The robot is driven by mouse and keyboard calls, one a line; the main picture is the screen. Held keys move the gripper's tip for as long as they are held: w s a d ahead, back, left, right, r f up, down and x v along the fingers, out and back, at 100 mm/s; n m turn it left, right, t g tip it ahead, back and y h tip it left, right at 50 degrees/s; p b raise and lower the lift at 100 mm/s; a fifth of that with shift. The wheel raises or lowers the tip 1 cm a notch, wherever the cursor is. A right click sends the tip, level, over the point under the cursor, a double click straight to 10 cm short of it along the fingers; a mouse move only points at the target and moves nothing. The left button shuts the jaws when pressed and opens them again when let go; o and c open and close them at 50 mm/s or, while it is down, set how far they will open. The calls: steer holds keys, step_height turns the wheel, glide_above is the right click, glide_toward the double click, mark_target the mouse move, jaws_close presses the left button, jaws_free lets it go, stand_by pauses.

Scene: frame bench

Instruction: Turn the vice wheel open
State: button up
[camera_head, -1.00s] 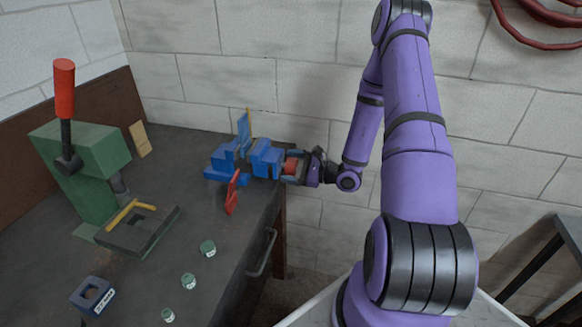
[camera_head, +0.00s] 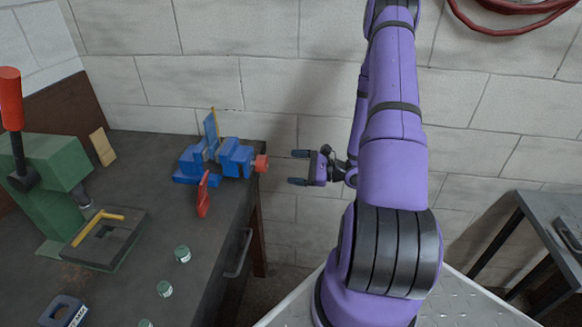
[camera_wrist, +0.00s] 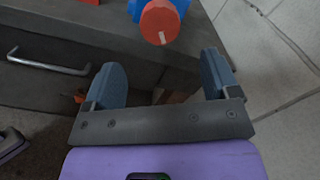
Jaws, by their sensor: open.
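The blue vice (camera_head: 214,160) stands on the dark bench near its right edge. Its red wheel (camera_head: 261,163) sticks out past the bench edge toward my gripper. A red clamp-like piece (camera_head: 203,194) is in front of the vice, and a flat blue piece with a yellow edge (camera_head: 211,132) stands upright in it. My gripper (camera_head: 299,168) is open and empty, to the right of the wheel with a clear gap. In the wrist view the red wheel (camera_wrist: 160,22), with a white mark on its face, lies beyond my open fingers (camera_wrist: 167,78), near the top of the picture.
The green press (camera_head: 53,180) with a red-handled lever stands at the left. A dark square tray with a yellow bar (camera_head: 108,245), several small green jars (camera_head: 182,254) and a dark blue block (camera_head: 62,312) are on the bench. A drawer handle (camera_head: 239,255) sticks out in front. Another table (camera_head: 560,240) stands at right.

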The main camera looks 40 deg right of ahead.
mark_target(266, 165)
steer(key=w+a+m, duration=0.2)
steer(key=w, duration=0.1)
steer(key=w+a+m, duration=0.4)
steer(key=w+m, duration=0.1)
steer(key=shift+w+a+f, duration=0.15)
steer(key=shift+w+a, duration=0.15)
steer(key=shift+a, duration=0.1)
stand_by(0.6)
steer(key=c, duration=0.9)
